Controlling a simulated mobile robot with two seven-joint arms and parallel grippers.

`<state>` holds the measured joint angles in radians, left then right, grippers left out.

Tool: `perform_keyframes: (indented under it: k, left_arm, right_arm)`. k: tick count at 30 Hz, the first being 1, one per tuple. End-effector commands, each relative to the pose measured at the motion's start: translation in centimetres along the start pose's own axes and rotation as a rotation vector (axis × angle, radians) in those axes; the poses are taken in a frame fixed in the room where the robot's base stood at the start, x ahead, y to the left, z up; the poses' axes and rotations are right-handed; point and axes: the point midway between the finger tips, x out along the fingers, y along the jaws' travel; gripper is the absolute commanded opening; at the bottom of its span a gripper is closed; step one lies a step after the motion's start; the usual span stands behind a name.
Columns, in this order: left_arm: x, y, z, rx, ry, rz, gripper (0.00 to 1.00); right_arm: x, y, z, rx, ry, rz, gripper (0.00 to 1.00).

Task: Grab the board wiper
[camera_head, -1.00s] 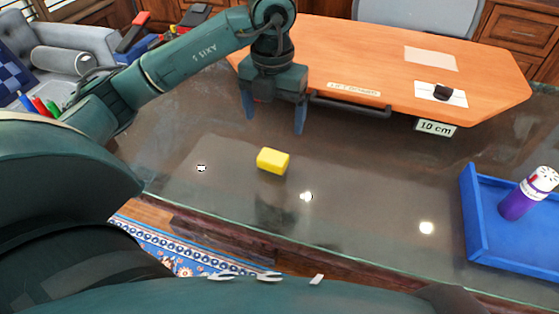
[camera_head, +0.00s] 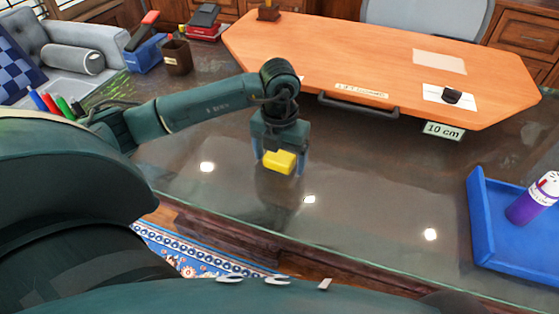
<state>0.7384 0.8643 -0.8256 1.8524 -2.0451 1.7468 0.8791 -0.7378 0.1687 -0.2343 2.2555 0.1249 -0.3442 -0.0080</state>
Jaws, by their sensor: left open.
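The yellow block (camera_head: 279,162), which looks like the board wiper, lies on the dark glossy tabletop near the middle of the view. My left gripper (camera_head: 280,168) points down over it, open, with one blue finger on each side of the block. The gripper body hides the block's upper part. I cannot tell whether the fingers touch it. My right gripper is not in view.
A wooden board (camera_head: 380,55) with a dark handle (camera_head: 358,106) and a "10 cm" label (camera_head: 443,131) lies behind the gripper. A blue tray (camera_head: 483,225) holding a purple bottle (camera_head: 530,203) is at the right. The tabletop between is clear.

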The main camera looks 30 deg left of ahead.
Motion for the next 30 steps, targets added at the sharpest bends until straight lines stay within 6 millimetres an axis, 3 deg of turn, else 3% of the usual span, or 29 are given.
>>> perform_keyframes:
  k: [4, 21, 30]
  left_arm:
    - [-0.02, -0.01, 0.00, 0.000, 0.000, 0.000, 0.84]
    - [-0.06, -0.01, 0.01, 0.000, 0.000, 0.000, 0.37]
    - [-0.55, -0.01, 0.07, -0.001, -0.002, -0.001, 0.35]
  right_arm:
    - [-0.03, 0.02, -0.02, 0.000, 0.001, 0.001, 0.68]
    - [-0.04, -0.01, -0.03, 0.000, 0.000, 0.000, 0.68]
    - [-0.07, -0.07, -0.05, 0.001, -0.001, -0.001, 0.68]
